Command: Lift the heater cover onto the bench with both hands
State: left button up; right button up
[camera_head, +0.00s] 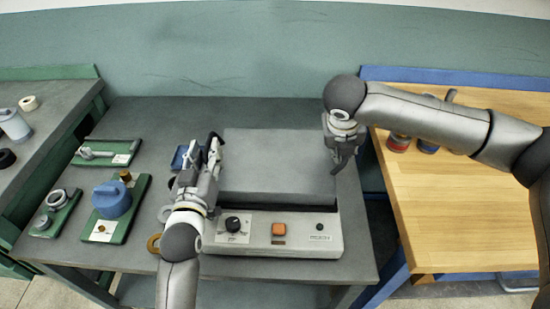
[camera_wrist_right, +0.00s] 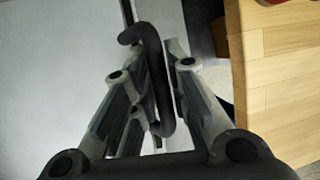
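The heater cover (camera_head: 276,165) is a large grey box-shaped lid seated on the heater (camera_head: 325,241), behind its pale control panel. My left gripper (camera_head: 206,153) is at the cover's left edge with its fingers apart. My right gripper (camera_head: 341,158) points down at the cover's right edge. In the right wrist view a dark curved handle (camera_wrist_right: 154,75) stands between the right gripper's fingers (camera_wrist_right: 152,95), with narrow gaps beside it, so the fingers look open around it.
The heater stands on a grey bench (camera_head: 150,112). Green fixtures (camera_head: 120,239) with a blue part (camera_head: 112,199) and rings lie left of it. A wooden table (camera_head: 450,220) with red and blue cans (camera_head: 398,143) is at right. Bench room around the heater is narrow.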

pick_arm(q)
jog(key=shift+c, duration=1.3)
pick_arm(e)
grip_shut()
pick_arm(q)
grip_shut()
pick_arm(e)
jog(key=shift+d, duration=0.1)
pick_arm(q)
jog(key=shift+f, duration=0.1)
jog(key=shift+a, duration=0.15)
pick_arm(e)
jog(key=shift+r, duration=0.15)
